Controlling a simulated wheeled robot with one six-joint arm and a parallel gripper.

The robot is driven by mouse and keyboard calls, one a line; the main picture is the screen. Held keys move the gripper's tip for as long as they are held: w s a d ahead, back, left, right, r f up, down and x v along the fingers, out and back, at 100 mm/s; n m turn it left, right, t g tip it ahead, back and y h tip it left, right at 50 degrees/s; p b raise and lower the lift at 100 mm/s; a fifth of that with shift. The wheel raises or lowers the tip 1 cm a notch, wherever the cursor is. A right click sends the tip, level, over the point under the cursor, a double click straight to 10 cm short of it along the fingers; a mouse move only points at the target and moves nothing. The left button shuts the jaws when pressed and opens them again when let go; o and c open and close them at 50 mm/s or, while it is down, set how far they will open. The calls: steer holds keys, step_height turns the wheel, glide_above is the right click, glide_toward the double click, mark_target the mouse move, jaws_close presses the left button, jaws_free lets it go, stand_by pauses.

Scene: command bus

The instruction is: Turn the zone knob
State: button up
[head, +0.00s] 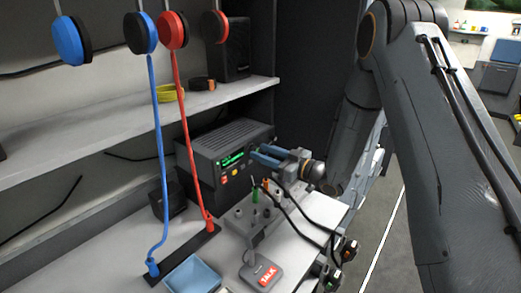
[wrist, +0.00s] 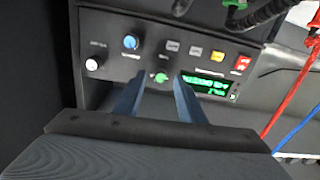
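The radio unit (head: 228,150) stands on the counter below the shelf, its front panel facing my arm. In the wrist view its panel (wrist: 105,45) has a white knob (wrist: 92,64), a blue-capped knob (wrist: 130,42) and a green-marked knob (wrist: 160,77). The knob labels are too small to read, so I cannot tell which is the zone knob. My gripper (wrist: 160,82) is open, its two blue fingers apart, with the green-marked knob showing between the tips. I cannot tell whether they touch it. In the head view my gripper (head: 257,154) is close to the panel's right part.
The panel also has a green display (wrist: 213,86), a yellow button (wrist: 217,56) and a red button (wrist: 242,64). A microphone (head: 262,272) and blue tray (head: 193,274) lie in front.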

steer(key=shift+w+a, duration=0.4)
steer(key=shift+a, duration=0.15)
jaws_close()
